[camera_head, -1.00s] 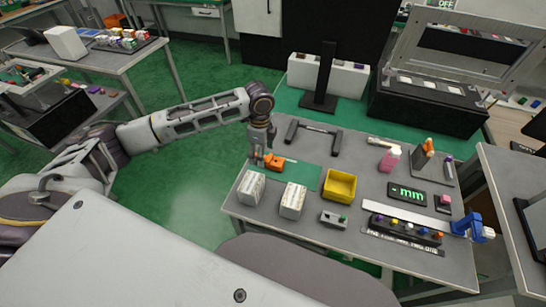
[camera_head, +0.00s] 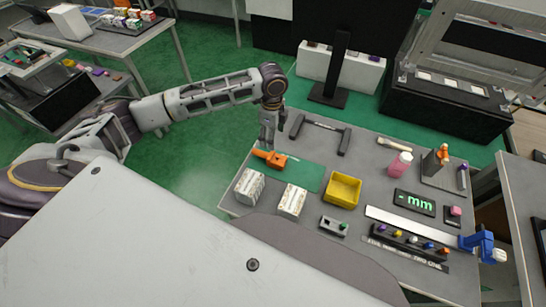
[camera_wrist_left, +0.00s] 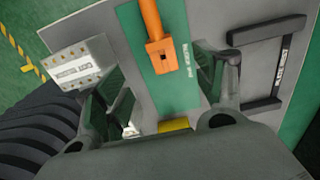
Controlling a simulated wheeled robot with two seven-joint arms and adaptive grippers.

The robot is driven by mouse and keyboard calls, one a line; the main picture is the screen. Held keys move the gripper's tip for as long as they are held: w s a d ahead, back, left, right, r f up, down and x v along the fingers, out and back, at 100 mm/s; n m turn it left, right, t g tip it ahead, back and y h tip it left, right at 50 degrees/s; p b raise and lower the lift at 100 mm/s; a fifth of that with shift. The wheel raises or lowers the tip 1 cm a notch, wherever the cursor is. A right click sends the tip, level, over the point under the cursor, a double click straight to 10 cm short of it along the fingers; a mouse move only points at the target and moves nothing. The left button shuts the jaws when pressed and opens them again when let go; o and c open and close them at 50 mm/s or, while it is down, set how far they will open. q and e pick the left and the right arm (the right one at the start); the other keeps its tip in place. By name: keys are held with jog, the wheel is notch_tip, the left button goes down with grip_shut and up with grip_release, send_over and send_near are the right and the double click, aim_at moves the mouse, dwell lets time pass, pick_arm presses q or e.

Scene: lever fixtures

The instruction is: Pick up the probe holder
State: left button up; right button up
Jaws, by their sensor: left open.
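The orange piece (camera_head: 271,158), which I take as the probe holder, lies at the table's far left edge, by the green mat (camera_head: 307,176). In the left wrist view it (camera_wrist_left: 155,42) shows as a long orange bar ending in a square block with a dark hole, lying on the green mat (camera_wrist_left: 178,75). My left gripper (camera_head: 268,142) hangs just above and behind it. In the left wrist view the gripper's fingers (camera_wrist_left: 162,88) are spread, with nothing between them; the orange block is ahead of the fingertips. Contact cannot be seen. My right gripper is not in view.
Two white boxes (camera_head: 250,186) (camera_head: 292,200) stand in front of the mat. A yellow bin (camera_head: 343,190) is to its right. A dark U-shaped handle (camera_head: 322,128) lies behind. A display, bottles and a blue clamp (camera_head: 482,244) fill the right side.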

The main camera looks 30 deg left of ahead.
aim_at(272, 156)
pick_arm(q)
jog(key=shift+s, duration=0.1)
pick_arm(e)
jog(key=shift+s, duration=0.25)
pick_arm(q)
notch_tip(272, 156, down, 8)
jog(key=shift+r, duration=0.15)
jog(key=shift+f, duration=0.45)
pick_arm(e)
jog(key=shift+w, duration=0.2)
pick_arm(q)
jog(key=shift+f, duration=0.1)
